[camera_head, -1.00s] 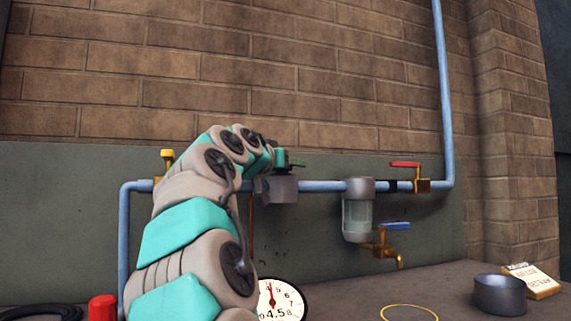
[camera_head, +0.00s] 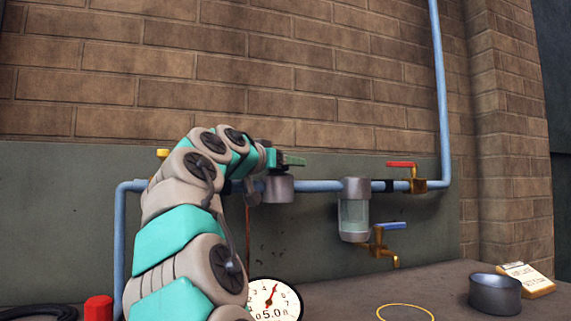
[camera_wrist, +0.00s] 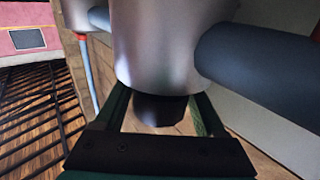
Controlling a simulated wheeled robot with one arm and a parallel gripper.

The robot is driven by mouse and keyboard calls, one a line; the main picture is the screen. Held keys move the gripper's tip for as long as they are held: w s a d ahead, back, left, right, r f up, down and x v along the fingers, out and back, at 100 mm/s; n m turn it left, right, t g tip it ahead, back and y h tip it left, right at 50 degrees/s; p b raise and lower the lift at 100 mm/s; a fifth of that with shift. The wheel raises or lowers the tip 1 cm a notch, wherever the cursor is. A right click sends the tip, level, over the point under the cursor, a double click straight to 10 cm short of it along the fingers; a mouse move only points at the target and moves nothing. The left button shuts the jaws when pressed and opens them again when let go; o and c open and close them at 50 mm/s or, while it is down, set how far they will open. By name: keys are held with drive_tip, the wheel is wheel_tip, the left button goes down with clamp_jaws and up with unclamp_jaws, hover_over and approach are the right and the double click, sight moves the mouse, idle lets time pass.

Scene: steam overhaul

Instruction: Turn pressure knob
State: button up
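The pressure regulator (camera_head: 279,189) is a grey metal cylinder on the blue pipe. In the wrist view its body (camera_wrist: 168,45) ends in a short black knob (camera_wrist: 160,108). My gripper (camera_head: 290,161) is at the regulator's top, its green fingers (camera_wrist: 161,112) on either side of the knob, appearing closed on it. The knob is hidden by my gripper in the head view. A round white gauge (camera_head: 273,301) shows in front at the bottom, partly cut off, with a red needle pointing up and right and a readout of 5.0.
A red-handled valve (camera_head: 402,165), a glass cylinder (camera_head: 354,212) and a blue-handled tap (camera_head: 385,245) lie to the right. A dark round cup (camera_head: 495,293) and a note board (camera_head: 527,279) stand on the bench. A red knob (camera_head: 98,309) is at lower left.

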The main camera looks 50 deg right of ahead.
drive_tip(key=shift+o, duration=1)
drive_tip(key=s+a+b, duration=0.1)
drive_tip(key=a, duration=0.6)
drive_tip(key=shift+s+a, duration=0.2)
drive_tip(key=shift+a, duration=0.15)
